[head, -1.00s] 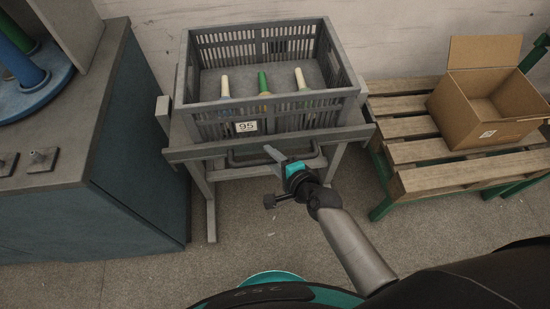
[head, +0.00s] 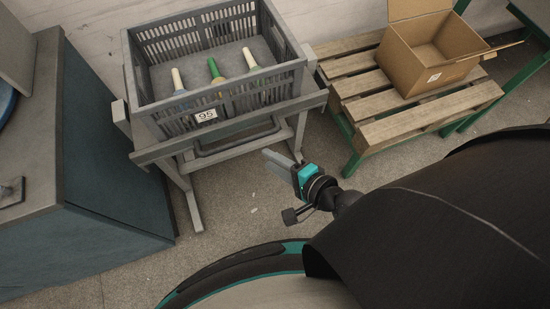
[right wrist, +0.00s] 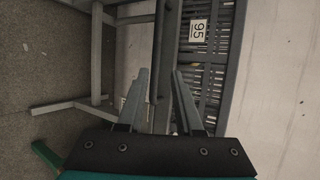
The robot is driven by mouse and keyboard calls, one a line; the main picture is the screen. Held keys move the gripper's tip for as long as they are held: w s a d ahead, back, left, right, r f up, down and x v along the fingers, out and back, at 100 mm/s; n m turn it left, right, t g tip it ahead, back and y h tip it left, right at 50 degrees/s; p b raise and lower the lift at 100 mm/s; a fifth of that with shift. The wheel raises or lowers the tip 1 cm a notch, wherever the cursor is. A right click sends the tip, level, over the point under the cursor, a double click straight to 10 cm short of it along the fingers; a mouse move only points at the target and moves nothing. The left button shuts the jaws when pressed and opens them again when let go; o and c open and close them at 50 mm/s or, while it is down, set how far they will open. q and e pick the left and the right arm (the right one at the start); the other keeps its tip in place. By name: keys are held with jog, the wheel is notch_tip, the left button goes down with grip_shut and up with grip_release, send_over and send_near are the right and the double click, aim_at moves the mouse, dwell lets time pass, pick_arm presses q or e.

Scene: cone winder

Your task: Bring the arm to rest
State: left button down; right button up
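My right gripper (head: 272,157) is in front of the grey stand, low and to the right of the crate, with nothing held. In the right wrist view its two fingers (right wrist: 161,72) stand apart with an empty gap between them. The crate's label and slatted wall show beyond the fingertips there. My left gripper is not in view.
A grey slatted crate (head: 255,82) labelled 95 sits on a grey stand (head: 150,156) with three cone tubes inside. An open cardboard box (head: 425,75) rests on a wooden pallet (head: 400,122) at right. A dark cabinet (head: 112,180) stands at left.

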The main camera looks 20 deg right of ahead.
jog(key=shift+s+d+r, duration=0.1)
jog(key=shift+s+r, duration=0.05)
jog(key=shift+s, duration=0.05)
dwell(0.5)
jog(key=s+d+f+n+g+h, duration=0.1)
jog(key=s+d+f+n+g, duration=0.15)
jog(key=f, duration=0.45)
jog(key=s+d+f+n+g+h, duration=0.1)
jog(key=s+f+n, duration=0.2)
jog(key=f, duration=0.3)
jog(key=s+d+f+n+g+h, duration=0.1)
jog(key=s+d+f+n+g, duration=0.15)
jog(key=f, duration=0.45)
jog(key=s+d+f+n+g+h, duration=0.1)
jog(key=s+f+n+g, duration=0.1)
jog(key=s+f+n, duration=0.3)
jog(key=s+d+f+n+g+h, duration=0.1)
jog(key=s+f+n, duration=0.4)
jog(key=s, duration=0.6)
jog(key=shift+s+f+g, duration=0.3)
jog(key=shift+s+g, duration=0.05)
jog(key=shift+g, duration=0.45)
jog(key=shift+d, duration=0.1)
